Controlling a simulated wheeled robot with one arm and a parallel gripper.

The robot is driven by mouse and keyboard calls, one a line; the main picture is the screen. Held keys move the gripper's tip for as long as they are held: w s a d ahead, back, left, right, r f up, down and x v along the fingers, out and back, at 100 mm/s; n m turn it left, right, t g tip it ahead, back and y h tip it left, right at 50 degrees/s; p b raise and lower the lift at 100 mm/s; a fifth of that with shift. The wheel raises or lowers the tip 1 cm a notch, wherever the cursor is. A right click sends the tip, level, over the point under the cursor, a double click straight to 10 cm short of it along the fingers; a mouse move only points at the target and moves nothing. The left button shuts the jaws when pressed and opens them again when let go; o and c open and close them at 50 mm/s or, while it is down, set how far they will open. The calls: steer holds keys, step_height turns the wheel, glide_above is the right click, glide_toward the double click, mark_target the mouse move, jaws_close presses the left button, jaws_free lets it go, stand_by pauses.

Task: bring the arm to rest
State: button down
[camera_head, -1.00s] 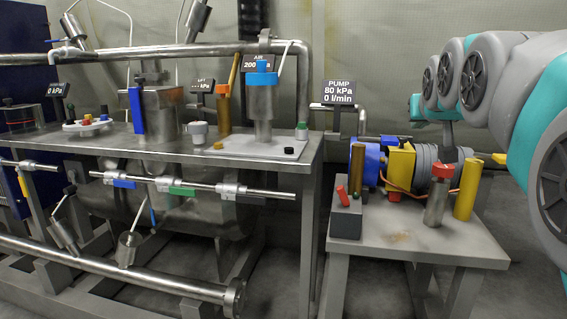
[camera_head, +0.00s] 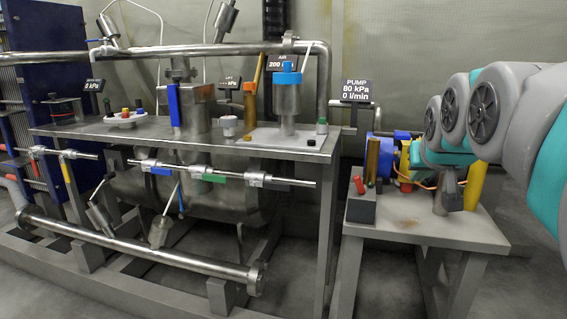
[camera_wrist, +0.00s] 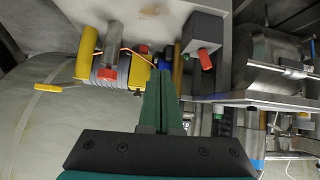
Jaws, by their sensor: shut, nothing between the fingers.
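My gripper (camera_wrist: 163,78) is shut with nothing in it. In the wrist view its green fingers lie together, pointing up the picture at the pump side table. In the head view my grey and teal arm (camera_head: 485,110) comes in from the right and its wrist end hangs over the side table (camera_head: 415,232), covering much of the pump. I cannot make out the fingers clearly there. In the wrist view the fingertips appear beside a gold cylinder (camera_wrist: 178,66) and a blue part; I cannot tell how far apart they are.
The side table carries a grey box with a red switch (camera_head: 359,185) and a yellow cylinder (camera_head: 475,186). Left stands a long metal bench (camera_head: 100,131) with valves, pipes and gauges. A PUMP sign (camera_head: 356,91) rises between them. Floor shows in front of the bench.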

steer(key=s+a+f+n+g+y+p, duration=0.15)
steer(key=s+a+f+g+p, duration=0.4)
steer(key=s+f, duration=0.9)
steer(key=s+a+f+g, duration=0.3)
steer(key=s, duration=0.6)
steer(key=s+a+f+g+p, duration=0.1)
steer(key=s+a+f+g, duration=0.1)
steer(key=s, duration=0.7)
step_height(320, 180, down, 2)
steer(key=shift+s+a+f+n+g+y, duration=0.1)
steer(key=shift+s+a+n+g+y, duration=0.25)
steer(key=shift+a+g+y, duration=0.15)
steer(key=shift+d, duration=0.1)
